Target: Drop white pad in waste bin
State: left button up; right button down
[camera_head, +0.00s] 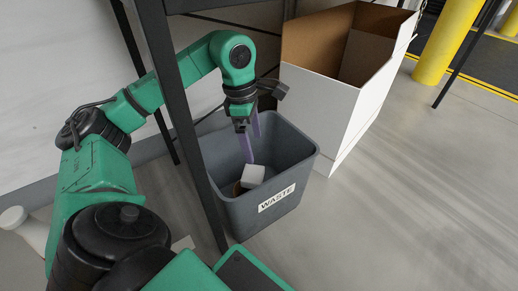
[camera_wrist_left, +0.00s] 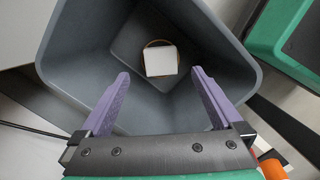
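The grey waste bin (camera_head: 231,206) stands on the floor with a "WASTE" label on its front. The white pad (camera_head: 253,175) is inside the bin, below my left gripper (camera_head: 250,148). In the left wrist view, the white pad (camera_wrist_left: 160,61) shows deep in the bin (camera_wrist_left: 75,60), apart from the fingers. My left gripper (camera_wrist_left: 160,88) points down into the bin mouth, with its two purple fingers spread wide and nothing between them. My right gripper is not in view.
A brown round item (camera_head: 238,188) lies in the bin by the pad, mostly covered. A large open white box (camera_head: 325,105) stands right behind the bin. A dark post (camera_head: 185,110) rises close to the bin's left side. Open floor lies to the right.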

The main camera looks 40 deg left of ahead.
pick_arm(q)
notch_tip(320, 180, up, 7)
jog(key=a+p, duration=0.1)
jog(key=p, duration=0.4)
jog(key=shift+s+r+p, duration=0.2)
jog(key=shift+s+p, duration=0.1)
